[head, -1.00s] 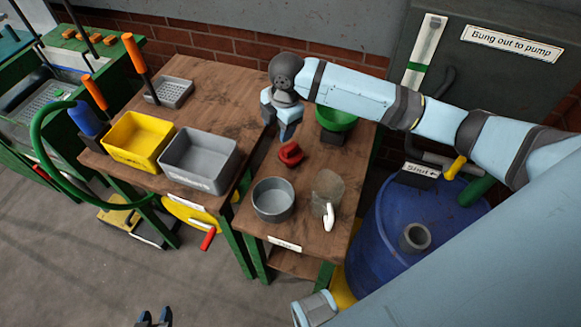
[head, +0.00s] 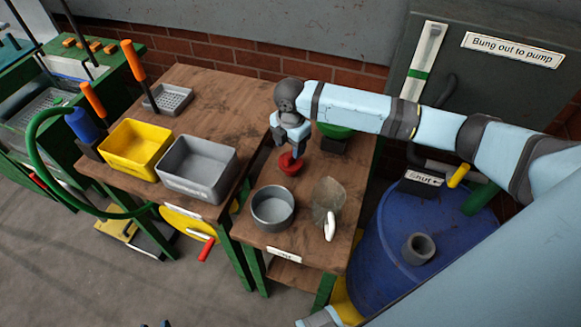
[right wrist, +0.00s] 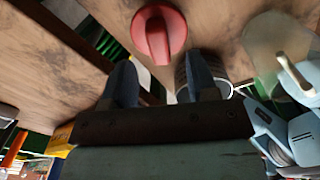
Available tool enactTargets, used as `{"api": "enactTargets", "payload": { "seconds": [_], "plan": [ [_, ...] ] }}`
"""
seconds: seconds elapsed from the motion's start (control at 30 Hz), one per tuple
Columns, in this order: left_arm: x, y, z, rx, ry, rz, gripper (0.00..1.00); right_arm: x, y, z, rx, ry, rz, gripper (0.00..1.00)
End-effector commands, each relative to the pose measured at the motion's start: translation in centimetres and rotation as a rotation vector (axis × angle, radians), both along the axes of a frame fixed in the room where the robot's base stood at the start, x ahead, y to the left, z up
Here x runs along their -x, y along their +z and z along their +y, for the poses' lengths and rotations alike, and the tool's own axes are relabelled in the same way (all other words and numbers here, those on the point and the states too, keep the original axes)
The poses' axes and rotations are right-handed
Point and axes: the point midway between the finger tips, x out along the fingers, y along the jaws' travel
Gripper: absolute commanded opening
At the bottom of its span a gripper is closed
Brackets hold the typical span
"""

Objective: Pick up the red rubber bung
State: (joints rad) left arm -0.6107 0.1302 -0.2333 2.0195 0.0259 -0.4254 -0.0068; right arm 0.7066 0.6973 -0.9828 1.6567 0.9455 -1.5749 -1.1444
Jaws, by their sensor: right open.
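The red rubber bung (head: 290,164) sits on the right-hand wooden table, behind the round grey pot. It has a round base with a raised grip bar, seen clearly in the right wrist view (right wrist: 158,32). My right gripper (head: 291,150) points down just above the bung, partly covering it in the head view. In the right wrist view, its two fingers (right wrist: 161,72) are apart with nothing between them, and the bung shows beyond the tips. Only dark tips of my left gripper (head: 155,323) show at the bottom edge of the head view.
The grey pot (head: 272,222) and a clear jug (head: 328,196) with a white handle stand in front of the bung. A green funnel-like item (head: 335,132) is close behind right. Yellow (head: 133,176) and grey (head: 190,190) bins stand on the left table.

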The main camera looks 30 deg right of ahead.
Motion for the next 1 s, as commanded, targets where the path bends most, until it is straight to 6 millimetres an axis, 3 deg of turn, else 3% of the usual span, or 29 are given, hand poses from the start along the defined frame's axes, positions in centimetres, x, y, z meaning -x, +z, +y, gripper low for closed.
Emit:
{"api": "enactTargets", "payload": {
  "seconds": [0.27,0.5,0.53,0.77,1.0],
  "plan": [
    [-0.1,-0.1,0.0,0.001,0.001,0.000,0.40,-0.1,-4.1,-0.1,0.000,0.000,0.002,0.53],
    [-0.1,-0.1,0.0,0.001,0.001,0.000,0.40,-0.1,-4.5,-0.1,0.000,0.000,-0.001,0.53],
    [-0.1,-0.1,0.0,0.001,0.001,0.000,0.40,-0.1,-4.5,-0.1,0.000,0.000,0.000,0.51],
    [-0.1,0.0,-0.1,0.001,0.000,0.000,0.40,-0.1,-4.5,-0.1,0.000,0.000,0.000,0.00],
    [-0.1,0.0,-0.1,0.002,0.000,-0.001,0.40,-0.1,-4.5,-0.1,0.000,0.000,0.000,0.00]
  ]
}}
